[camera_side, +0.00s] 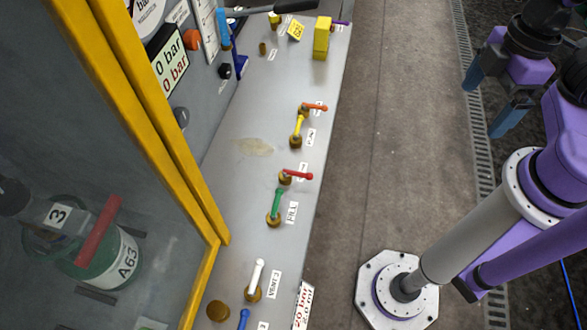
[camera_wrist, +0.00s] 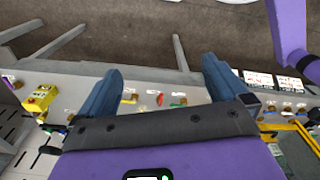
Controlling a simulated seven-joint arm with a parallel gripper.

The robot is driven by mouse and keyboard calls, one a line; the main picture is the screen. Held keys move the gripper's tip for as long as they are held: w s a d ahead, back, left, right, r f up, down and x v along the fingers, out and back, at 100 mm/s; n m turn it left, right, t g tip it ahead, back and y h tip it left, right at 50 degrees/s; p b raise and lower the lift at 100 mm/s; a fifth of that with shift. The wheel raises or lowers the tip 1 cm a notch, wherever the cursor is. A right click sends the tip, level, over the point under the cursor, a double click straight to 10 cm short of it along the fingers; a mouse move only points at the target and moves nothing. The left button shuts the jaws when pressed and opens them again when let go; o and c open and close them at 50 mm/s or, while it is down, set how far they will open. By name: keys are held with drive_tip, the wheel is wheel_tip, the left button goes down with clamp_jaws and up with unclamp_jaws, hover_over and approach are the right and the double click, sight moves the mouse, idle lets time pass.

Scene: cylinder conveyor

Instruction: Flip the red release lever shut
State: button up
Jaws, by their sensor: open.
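A red-handled lever (camera_side: 298,175) sits on a brass valve on the grey sloping panel, its handle pointing right across the panel, just above the green lever (camera_side: 276,203). It also shows small in the wrist view (camera_wrist: 159,99), beyond and between my fingers. An orange-red lever (camera_side: 316,106) points right too, beside the yellow lever (camera_side: 297,126). I cannot tell from the labels which red lever is the release. My gripper (camera_side: 490,97) is open and empty, well right of the panel over the floor. Its blue fingers are wide apart in the wrist view (camera_wrist: 162,66).
A white lever (camera_side: 257,274) and a blue lever (camera_side: 243,319) stand lower on the panel. A yellow block (camera_side: 321,40) stands at its top. A yellow-framed window (camera_side: 160,130) fronts a green cylinder (camera_side: 85,250) at left. Floor between panel and gripper is clear.

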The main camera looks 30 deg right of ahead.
drive_tip(key=shift+w+a, duration=0.1)
drive_tip(key=shift+a, duration=0.15)
drive_tip(key=c, duration=1)
drive_tip(key=shift+w+a+f+n+g, duration=0.1)
drive_tip(key=shift+w+a+n, duration=0.15)
drive_tip(key=shift+a, duration=0.15)
drive_tip(key=shift+w+a+r+n+g, duration=0.1)
drive_tip(key=shift+a+n, duration=0.1)
drive_tip(key=shift+a, duration=0.25)
drive_tip(key=shift+w+a+f+n+g, duration=0.1)
drive_tip(key=shift+w+a+n, duration=0.15)
drive_tip(key=shift+a, duration=0.15)
clamp_jaws()
drive_tip(key=w+a+f+n+g+y, duration=0.1)
drive_tip(key=w+a+f+n, duration=0.5)
drive_tip(key=a, duration=0.5)
drive_tip(key=w+a+f+n+g+y, duration=0.1)
drive_tip(key=w+a+f+n, duration=0.6)
drive_tip(key=a, duration=0.4)
drive_tip(key=shift+w+f, duration=0.55)
drive_tip(key=shift+w, duration=0.4)
